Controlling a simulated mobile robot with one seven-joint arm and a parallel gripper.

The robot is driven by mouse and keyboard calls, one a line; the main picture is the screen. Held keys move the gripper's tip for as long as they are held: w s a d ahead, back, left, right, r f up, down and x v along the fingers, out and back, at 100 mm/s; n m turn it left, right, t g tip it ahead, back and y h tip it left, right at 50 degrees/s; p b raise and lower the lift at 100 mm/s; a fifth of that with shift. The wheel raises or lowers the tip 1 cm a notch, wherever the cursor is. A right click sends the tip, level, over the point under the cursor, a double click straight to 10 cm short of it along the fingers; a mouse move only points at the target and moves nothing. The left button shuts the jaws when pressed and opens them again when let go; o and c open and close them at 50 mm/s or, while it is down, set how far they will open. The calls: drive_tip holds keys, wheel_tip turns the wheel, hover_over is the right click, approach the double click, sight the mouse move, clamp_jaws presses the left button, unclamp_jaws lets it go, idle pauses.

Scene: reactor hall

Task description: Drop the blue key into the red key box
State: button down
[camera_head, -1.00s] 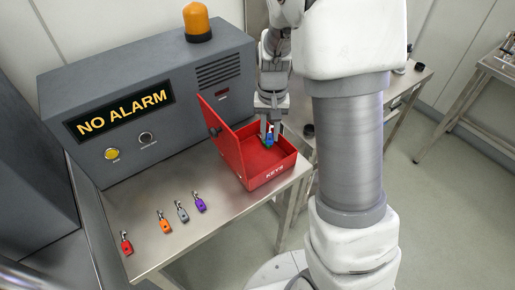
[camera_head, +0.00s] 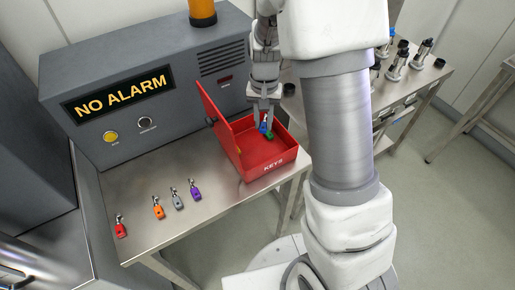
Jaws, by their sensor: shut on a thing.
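The red key box (camera_head: 262,172), marked KEYS, stands on the steel table with its lid (camera_head: 218,118) open on the left side. My gripper (camera_head: 264,122) points down over the box's open top. It is shut on the blue key (camera_head: 264,128), which hangs between the fingertips above or just inside the box; its exact height is hard to tell. A small green piece (camera_head: 269,135) shows right beside the blue key; I cannot tell whether it lies in the box. The fingers partly hide the blue key.
Red (camera_head: 120,227), orange (camera_head: 158,209), grey (camera_head: 178,200) and purple (camera_head: 195,190) keys lie in a row on the steel table (camera_head: 215,215). The NO ALARM cabinet (camera_head: 150,90) stands behind. A side table (camera_head: 428,80) with metal fittings is at the right.

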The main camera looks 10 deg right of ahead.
drive_tip(key=shift+f+b, duration=1.1)
drive_tip(key=shift+f, duration=0.8)
drive_tip(key=c, duration=0.6)
unclamp_jaws()
wheel_tip(320, 180, up, 18)
drive_tip(key=shift+f+p, duration=0.25)
drive_tip(key=shift+p, duration=0.2)
drive_tip(key=s+r+n+t, duration=0.1)
drive_tip(key=s+t, duration=0.1)
drive_tip(key=s, duration=0.4)
drive_tip(key=s+r+n+t, duration=0.1)
drive_tip(key=s+r, duration=0.1)
drive_tip(key=s, duration=0.5)
drive_tip(key=s+r+n+t, duration=0.2)
drive_tip(key=s, duration=0.5)
drive_tip(key=shift+s+r+t, duration=0.1)
drive_tip(key=shift+r+t, duration=0.05)
drive_tip(key=shift+t, duration=0.15)
